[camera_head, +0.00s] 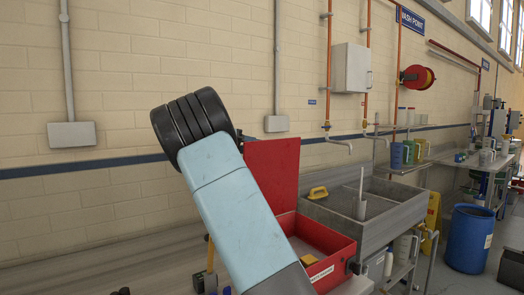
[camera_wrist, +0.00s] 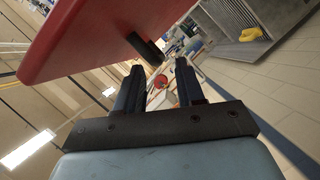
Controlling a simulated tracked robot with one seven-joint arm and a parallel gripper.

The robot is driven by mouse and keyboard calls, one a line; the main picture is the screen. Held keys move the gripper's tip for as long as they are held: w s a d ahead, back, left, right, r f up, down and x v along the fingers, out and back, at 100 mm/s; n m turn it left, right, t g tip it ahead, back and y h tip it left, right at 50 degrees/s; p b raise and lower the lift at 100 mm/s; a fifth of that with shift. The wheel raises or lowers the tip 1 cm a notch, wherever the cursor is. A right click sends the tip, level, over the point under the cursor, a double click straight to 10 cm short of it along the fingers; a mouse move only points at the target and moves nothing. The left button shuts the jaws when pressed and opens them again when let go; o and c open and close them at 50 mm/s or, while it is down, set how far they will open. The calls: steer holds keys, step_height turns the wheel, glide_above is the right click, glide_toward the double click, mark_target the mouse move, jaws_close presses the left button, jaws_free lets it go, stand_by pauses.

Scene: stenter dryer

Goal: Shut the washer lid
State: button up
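The washer (camera_head: 335,262) is an open red box with a label on its front, at the lower middle of the head view. Its flat red lid (camera_head: 271,175) stands raised at the back, partly hidden by my light blue arm. In the wrist view, the red lid (camera_wrist: 95,35) fills the upper left, with a dark handle-like bar (camera_wrist: 147,48) at its edge. My gripper (camera_wrist: 158,72) is open, its two dark fingers apart with nothing between them. The bar appears just beyond the fingertips; contact cannot be told. The head view does not clearly show my fingers.
A grey sink (camera_head: 375,212) with a yellow brush (camera_head: 318,193) adjoins the washer on the right. A blue drum (camera_head: 468,240) stands farther right. Pipes and a grey wall box (camera_head: 351,68) are on the brick wall behind. A yellowish block (camera_head: 308,260) lies inside the washer.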

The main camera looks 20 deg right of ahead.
mark_target(264, 149)
steer(key=shift+x, duration=2)
steer(key=shift+a, duration=0.1)
jaws_close()
